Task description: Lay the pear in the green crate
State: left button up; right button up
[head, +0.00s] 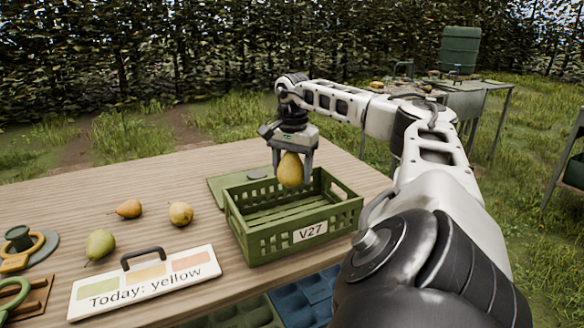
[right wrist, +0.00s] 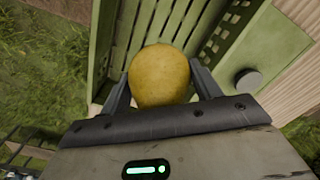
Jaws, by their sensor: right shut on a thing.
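A yellow pear (head: 290,170) is held between the fingers of my right gripper (head: 292,160), over the far part of the green crate (head: 262,238). The crate is slatted, bears a "V27" label, and looks empty inside. In the right wrist view the yellow pear (right wrist: 159,76) sits between the two fingers, with the crate's slatted floor (right wrist: 150,25) behind it. The pear appears above the floor, not touching it. My left gripper is not in either view.
A sign (head: 146,282) reading "Today: yellow" stands left of the crate. Several pears lie loose, including a green one (head: 100,244), a yellowish one (head: 181,213) and a brownish one (head: 129,208). A green flat board (head: 225,190) lies behind the crate. Tools lie at the left edge.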

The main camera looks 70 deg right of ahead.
aim_at(292, 185)
jog(key=shift+f+b, duration=0.55)
jog(key=shift+f, duration=0.4)
jog(key=shift+f+b, duration=0.3)
jog(key=shift+f, duration=0.15)
jog(key=shift+f+b, duration=0.55)
jog(key=shift+f, duration=0.25)
jog(key=shift+f+b, duration=0.4)
jog(key=shift+f, duration=0.25)
jog(key=shift+f+b, duration=0.3)
jog(key=shift+f, duration=0.15)
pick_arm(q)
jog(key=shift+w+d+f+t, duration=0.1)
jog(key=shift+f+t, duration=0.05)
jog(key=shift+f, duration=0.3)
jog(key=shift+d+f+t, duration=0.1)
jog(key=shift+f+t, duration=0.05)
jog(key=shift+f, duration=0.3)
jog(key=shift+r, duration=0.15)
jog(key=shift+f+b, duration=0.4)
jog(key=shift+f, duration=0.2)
pick_arm(e)
jog(key=shift+f, duration=0.7)
